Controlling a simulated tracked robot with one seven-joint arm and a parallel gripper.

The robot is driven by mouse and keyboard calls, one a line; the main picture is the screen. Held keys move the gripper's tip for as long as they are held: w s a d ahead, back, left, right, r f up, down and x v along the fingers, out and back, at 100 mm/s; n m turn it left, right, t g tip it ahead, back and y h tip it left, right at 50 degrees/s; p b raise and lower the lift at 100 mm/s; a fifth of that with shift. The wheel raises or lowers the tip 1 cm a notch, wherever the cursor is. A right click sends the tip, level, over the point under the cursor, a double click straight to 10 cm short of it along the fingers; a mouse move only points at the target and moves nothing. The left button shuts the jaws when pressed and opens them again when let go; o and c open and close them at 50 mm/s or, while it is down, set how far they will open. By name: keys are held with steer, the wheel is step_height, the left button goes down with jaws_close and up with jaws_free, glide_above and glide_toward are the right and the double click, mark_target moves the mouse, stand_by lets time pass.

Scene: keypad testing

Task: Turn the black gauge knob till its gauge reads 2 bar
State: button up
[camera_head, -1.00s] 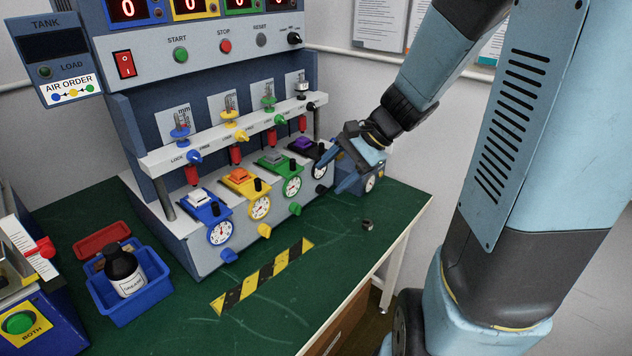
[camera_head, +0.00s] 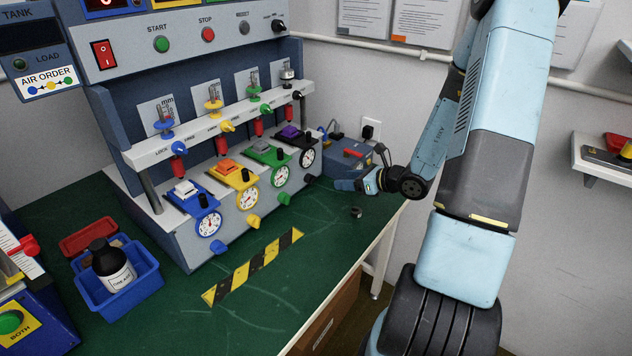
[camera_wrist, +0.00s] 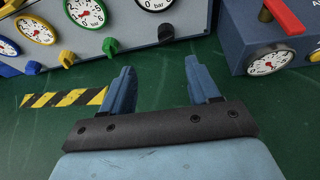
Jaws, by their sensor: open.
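The black gauge knob (camera_head: 311,178) sits low on the front of the test panel, at its right end. Its white gauge (camera_head: 307,158) is just above it, too small to read. In the wrist view the black knob (camera_wrist: 166,33) is ahead of my fingertips, and its gauge (camera_wrist: 155,3) is cut off by the top edge, so the needle's reading cannot be told. My gripper (camera_wrist: 160,70) is open and empty, its two blue fingers pointing towards the knob without touching it. In the head view my gripper (camera_head: 342,184) is low over the green table, right of the knob.
A blue box (camera_wrist: 270,62) with a red handle and its own gauge stands close right of the panel. Green (camera_head: 284,198), yellow (camera_head: 253,221) and blue (camera_head: 219,247) knobs line the panel's left. The table's right edge is near.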

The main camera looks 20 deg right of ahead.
mark_target(315, 180)
steer(key=shift+m+t, duration=0.3)
steer(key=shift+m, duration=0.1)
steer(key=x, duration=0.9)
steer(key=d+f+x, duration=0.1)
steer(key=x, duration=0.4)
steer(key=shift+f, duration=0.1)
steer(key=shift+a, duration=0.1)
steer(key=c, duration=1)
